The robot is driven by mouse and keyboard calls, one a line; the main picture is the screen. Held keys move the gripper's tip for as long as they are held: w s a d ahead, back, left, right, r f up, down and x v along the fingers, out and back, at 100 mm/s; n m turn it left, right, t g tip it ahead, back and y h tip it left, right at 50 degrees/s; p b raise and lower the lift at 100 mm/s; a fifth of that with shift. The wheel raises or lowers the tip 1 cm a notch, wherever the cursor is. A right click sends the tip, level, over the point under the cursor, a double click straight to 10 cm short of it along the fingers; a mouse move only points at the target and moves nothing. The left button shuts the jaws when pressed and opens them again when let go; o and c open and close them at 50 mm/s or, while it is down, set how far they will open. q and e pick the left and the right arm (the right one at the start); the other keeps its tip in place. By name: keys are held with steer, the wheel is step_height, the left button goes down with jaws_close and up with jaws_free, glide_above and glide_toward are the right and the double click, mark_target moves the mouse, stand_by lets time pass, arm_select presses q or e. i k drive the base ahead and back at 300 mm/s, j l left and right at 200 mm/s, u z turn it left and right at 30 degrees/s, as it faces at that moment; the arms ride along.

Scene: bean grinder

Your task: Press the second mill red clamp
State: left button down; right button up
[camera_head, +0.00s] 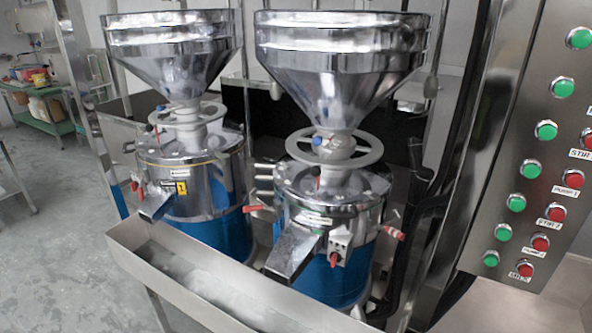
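Two steel mills with blue lower bodies stand side by side, the left mill (195,170) and the right mill (333,187). Each has a shiny funnel hopper and a grey handwheel on top. The right mill has red-handled clamps: one sticks out at its right side (392,232), one at its left side (260,208), and a red handle (334,259) hangs at its front beside the chute (292,252). The left mill shows a red handle (139,193) at its left side. Neither of my grippers shows in this view.
A steel trough (205,290) with whitish residue runs below the chutes. A steel control panel (535,150) with green and red buttons stands close on the right. Dark hoses hang between it and the right mill. Open grey floor (45,240) lies at left.

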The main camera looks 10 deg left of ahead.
mark_target(245, 209)
steer(key=i+j+z, duration=0.1)
steer(key=j+z, duration=0.25)
steer(key=j, duration=0.35)
steer(key=j+z, duration=0.4)
steer(key=j, duration=0.3)
steer(key=k+j+z, duration=0.1)
steer(key=j+z, duration=0.25)
steer(key=j, duration=0.3)
